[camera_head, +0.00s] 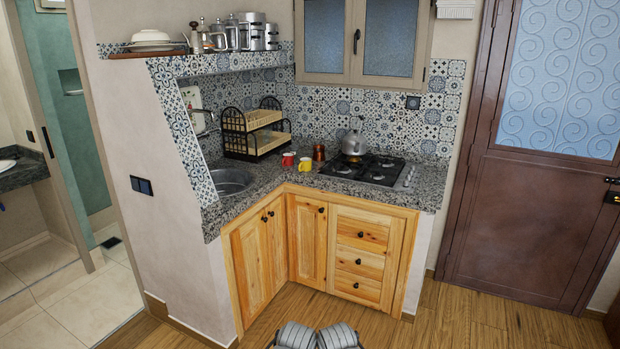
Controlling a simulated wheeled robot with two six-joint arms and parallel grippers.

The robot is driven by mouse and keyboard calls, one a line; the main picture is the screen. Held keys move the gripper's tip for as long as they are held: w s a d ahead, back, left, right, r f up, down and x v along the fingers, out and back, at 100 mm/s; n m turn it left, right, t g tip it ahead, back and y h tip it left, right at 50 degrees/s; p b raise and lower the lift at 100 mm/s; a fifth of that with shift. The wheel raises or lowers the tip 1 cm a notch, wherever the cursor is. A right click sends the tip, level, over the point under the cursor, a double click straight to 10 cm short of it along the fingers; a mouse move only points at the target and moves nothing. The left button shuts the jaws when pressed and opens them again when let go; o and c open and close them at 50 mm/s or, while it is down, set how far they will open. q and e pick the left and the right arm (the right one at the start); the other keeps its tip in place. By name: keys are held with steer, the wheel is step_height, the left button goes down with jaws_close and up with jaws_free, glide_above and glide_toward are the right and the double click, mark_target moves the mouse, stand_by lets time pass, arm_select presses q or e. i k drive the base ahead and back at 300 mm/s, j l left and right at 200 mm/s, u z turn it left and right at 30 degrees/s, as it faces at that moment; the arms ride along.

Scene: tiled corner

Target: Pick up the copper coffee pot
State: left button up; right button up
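A small copper coffee pot (319,153) stands upright on the granite counter (290,180), towards the back and just left of the gas hob. Nothing is touching it that I can make out. Two grey rounded parts of my own arms show at the bottom edge of the head view, well below and in front of the counter. No gripper fingers can be seen, so neither gripper is in view.
A red cup (288,159) and a yellow cup (305,164) stand left of the pot. A kettle (354,142) sits on the hob (374,170). A dish rack (254,133) and sink (231,182) are farther left. Wooden cabinets (361,251) front the counter; the floor (262,333) before them is clear.

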mark_target(319, 155)
steer(key=i+z, duration=0.15)
steer(key=i, duration=0.45)
steer(key=i+z, duration=0.1)
steer(key=i, duration=0.55)
steer(key=i+j+z, duration=0.15)
steer(key=i, duration=0.45)
